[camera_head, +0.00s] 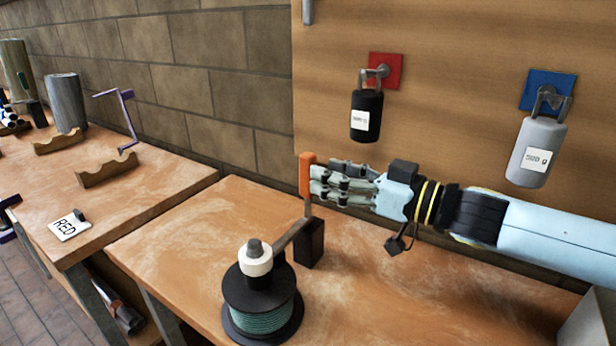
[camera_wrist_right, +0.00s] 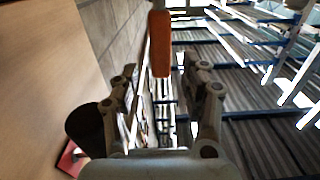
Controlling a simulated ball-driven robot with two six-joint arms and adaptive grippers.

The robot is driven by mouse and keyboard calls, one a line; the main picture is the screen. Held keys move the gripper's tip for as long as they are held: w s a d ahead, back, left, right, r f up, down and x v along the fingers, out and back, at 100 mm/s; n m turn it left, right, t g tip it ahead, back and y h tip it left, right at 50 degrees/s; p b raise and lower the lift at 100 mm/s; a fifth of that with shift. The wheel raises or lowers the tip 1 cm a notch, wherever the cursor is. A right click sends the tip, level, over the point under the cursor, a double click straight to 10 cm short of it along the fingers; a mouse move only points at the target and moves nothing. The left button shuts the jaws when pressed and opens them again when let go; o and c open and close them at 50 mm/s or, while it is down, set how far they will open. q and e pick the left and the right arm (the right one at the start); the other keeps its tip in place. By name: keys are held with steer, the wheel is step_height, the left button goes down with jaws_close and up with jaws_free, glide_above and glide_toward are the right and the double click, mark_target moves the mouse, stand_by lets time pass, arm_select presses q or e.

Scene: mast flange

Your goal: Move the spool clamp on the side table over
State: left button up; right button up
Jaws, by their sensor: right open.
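The spool clamp is a metal lever (camera_head: 293,231) with an upright orange handle (camera_head: 306,174), beside a black block (camera_head: 310,243) on the side table (camera_head: 190,235). The lever's lower end reaches toward the white collar (camera_head: 255,259) on top of the black spool (camera_head: 262,305) with green line. My right gripper (camera_head: 318,183) comes in from the right, open, its fingertips at the orange handle. In the right wrist view the handle (camera_wrist_right: 160,42) lies between the lines of the two open fingers (camera_wrist_right: 160,78); contact cannot be told. My left gripper is not in view.
A black canister (camera_head: 366,116) and a grey canister (camera_head: 537,152) hang on the wooden wall panel behind my right arm. Another table at left holds wooden cradles (camera_head: 108,172), a grey cylinder (camera_head: 66,103) and a card marked RED (camera_head: 68,226).

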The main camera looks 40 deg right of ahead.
mark_target(308, 167)
steer(key=p+x, duration=0.1)
steer(key=x, duration=0.1)
steer(key=p+x, duration=0.1)
steer(key=x, duration=0.1)
steer(key=shift+r, duration=0.2)
steer(key=shift+w+a+f, duration=0.1)
steer(key=shift+w+a, duration=0.1)
steer(key=shift+w, duration=0.2)
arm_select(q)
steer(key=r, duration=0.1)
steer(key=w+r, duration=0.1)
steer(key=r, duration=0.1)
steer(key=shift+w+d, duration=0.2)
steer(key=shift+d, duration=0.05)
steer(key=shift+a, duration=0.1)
arm_select(e)
jaws_close()
